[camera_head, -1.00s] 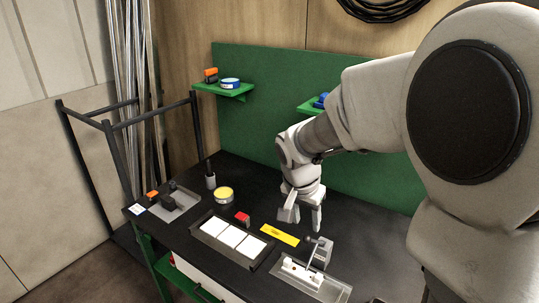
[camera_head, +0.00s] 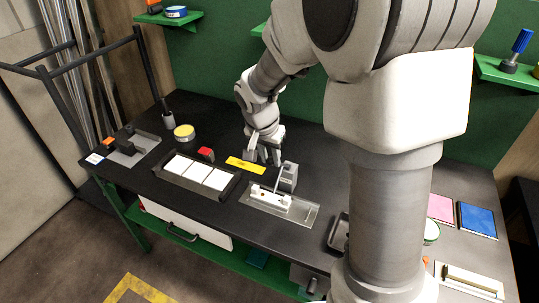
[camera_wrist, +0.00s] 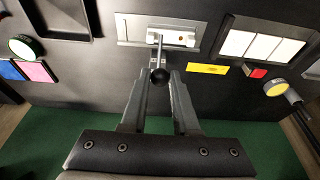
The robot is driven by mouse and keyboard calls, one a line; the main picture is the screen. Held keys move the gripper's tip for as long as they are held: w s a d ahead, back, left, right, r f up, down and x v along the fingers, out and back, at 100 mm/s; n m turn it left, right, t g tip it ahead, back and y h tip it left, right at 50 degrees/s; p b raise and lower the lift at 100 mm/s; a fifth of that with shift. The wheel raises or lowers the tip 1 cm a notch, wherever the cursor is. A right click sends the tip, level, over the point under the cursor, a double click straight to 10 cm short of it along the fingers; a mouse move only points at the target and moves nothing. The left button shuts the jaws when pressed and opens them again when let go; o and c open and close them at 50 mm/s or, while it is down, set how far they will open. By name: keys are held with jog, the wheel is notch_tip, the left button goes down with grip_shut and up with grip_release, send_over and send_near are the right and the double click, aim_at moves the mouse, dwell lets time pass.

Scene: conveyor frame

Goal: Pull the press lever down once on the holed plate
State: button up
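The press is a grey block (camera_head: 288,176) with a thin lever on the bench; in the wrist view the lever (camera_wrist: 158,52) ends in a black ball knob (camera_wrist: 160,76). A white holed plate (camera_head: 270,200) lies in the metal fixture in front of the press and also shows in the wrist view (camera_wrist: 178,38). My gripper (camera_head: 264,158) is behind and left of the press, low over the bench. In the wrist view its fingers (camera_wrist: 157,82) are spread, with the knob appearing in the gap between them. I see no contact with the knob.
A yellow label (camera_head: 246,165), a red block (camera_head: 206,154) and a dark tray of white tiles (camera_head: 232,186) lie left of the press. A yellow-topped tin (camera_head: 184,132) stands farther left. Pink and blue plates (camera_head: 478,219) lie at right. My arm hides part of the bench.

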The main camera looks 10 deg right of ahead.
grip_shut()
jog(key=s+a+f+b, duration=0.3)
jog(key=f+b, duration=0.3)
jog(key=b, duration=0.2)
jog(key=shift+s+f, duration=0.3)
jog(key=shift+s, duration=0.05)
notch_tip(320, 180, down, 6)
jog(key=s+a+b, duration=0.1)
jog(key=b, duration=0.5)
jog(key=shift+s+b, duration=0.15)
jog(key=shift+b, duration=0.25)
